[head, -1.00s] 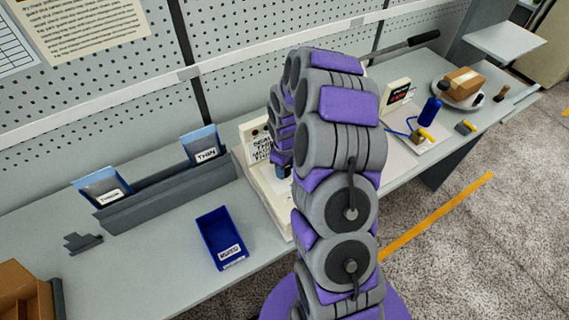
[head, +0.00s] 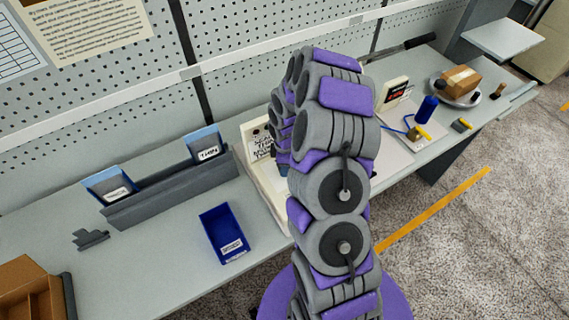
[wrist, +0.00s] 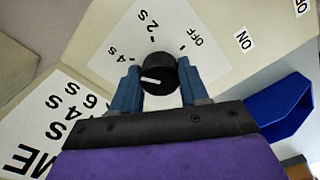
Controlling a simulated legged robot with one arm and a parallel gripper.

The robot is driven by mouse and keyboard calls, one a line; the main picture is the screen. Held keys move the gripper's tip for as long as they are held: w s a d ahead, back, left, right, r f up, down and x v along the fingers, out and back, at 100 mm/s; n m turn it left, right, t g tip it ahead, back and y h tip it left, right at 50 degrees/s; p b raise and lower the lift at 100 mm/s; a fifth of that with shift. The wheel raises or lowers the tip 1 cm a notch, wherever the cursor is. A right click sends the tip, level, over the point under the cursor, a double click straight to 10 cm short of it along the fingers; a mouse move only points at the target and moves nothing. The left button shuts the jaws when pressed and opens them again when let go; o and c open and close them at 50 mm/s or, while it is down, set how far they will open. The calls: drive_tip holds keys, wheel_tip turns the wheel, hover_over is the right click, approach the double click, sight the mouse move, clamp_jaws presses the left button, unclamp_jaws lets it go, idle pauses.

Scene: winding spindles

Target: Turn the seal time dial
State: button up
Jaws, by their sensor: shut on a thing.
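The seal time dial (wrist: 157,76) is a round black knob with a white pointer line, on a cream panel (wrist: 95,35) in the wrist view. Marks 4S, 2S and OFF stand around it. The pointer line lies toward the left of the picture, nearest the 4S side. My gripper (wrist: 160,82) has its two blue fingers on either side of the knob and is shut on it. In the head view the machine's cream panel (head: 250,136) shows left of my arm, which hides the dial and the gripper.
A blue bin (head: 226,233) stands left of the machine; it also shows at the right of the wrist view (wrist: 283,108). A grey rack (head: 170,192) with THICK and THIN pouches is behind it. A blue-handled device (head: 428,108) and a plate with a box (head: 460,78) are at right.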

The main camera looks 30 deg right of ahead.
idle(0.3)
drive_tip(key=o, duration=1.1)
drive_tip(key=shift+d, duration=0.1)
drive_tip(key=shift+c, duration=0.2)
wheel_tip(320, 180, up, 17)
drive_tip(key=shift+r+p, duration=0.15)
drive_tip(key=shift+p, duration=0.2)
